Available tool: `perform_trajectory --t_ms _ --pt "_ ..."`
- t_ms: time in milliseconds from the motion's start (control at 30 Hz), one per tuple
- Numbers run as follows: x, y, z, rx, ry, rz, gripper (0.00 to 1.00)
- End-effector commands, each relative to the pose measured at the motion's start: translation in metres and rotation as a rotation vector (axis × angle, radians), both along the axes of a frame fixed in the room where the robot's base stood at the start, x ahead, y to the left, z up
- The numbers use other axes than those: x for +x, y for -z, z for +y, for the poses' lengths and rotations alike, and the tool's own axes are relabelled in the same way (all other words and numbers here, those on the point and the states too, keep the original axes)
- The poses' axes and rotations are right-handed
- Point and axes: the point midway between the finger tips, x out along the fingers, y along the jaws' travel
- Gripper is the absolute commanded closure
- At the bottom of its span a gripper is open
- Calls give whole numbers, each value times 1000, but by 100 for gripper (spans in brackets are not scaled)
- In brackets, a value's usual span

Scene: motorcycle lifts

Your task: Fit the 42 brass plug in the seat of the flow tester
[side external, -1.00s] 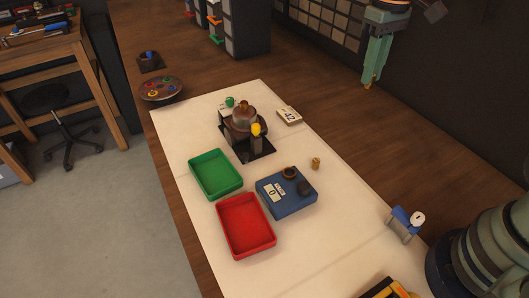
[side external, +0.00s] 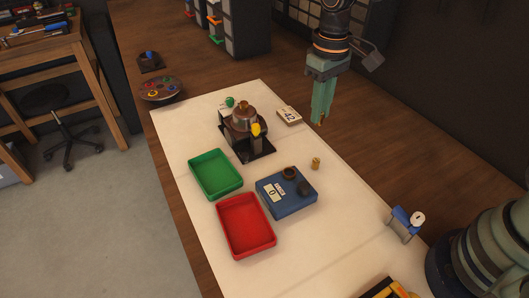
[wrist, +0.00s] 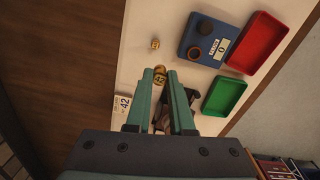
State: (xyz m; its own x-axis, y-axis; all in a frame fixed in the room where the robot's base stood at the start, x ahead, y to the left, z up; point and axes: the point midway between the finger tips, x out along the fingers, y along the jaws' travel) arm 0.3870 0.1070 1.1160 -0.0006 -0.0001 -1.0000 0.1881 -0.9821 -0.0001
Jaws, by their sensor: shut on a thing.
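My gripper (side external: 318,121) is shut on a brass plug marked 42 (wrist: 160,78), seen between the fingertips in the wrist view. It is held in the air beyond the loose brass piece. A blue box (side external: 280,206) with a readout of 0 looks like the flow tester; it also shows in the wrist view (wrist: 187,42). On its top are an open brown ring (side external: 289,172), which looks like the seat, and a dark round part (side external: 304,188). My gripper is apart from the box, up and to the right of it in the side view.
A small loose brass piece (side external: 316,163) stands beside the box. A dark fixture with a copper dome (side external: 244,122) and yellow-topped post stands farther back. A 42 card (side external: 289,115), green tray (side external: 215,174) and red tray (side external: 246,226) lie on the pale mat. A blue stand (side external: 402,223) is at right.

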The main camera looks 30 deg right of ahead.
Motion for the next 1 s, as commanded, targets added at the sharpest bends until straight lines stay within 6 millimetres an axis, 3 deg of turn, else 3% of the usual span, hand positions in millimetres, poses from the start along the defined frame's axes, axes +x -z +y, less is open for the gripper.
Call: perform_trajectory --t_ms 100,300,1000 --pt "-5 25 36 -2 -63 4 100" --pt "-11 47 68 0 -116 1 100" --pt "-13 91 73 0 -124 0 100"
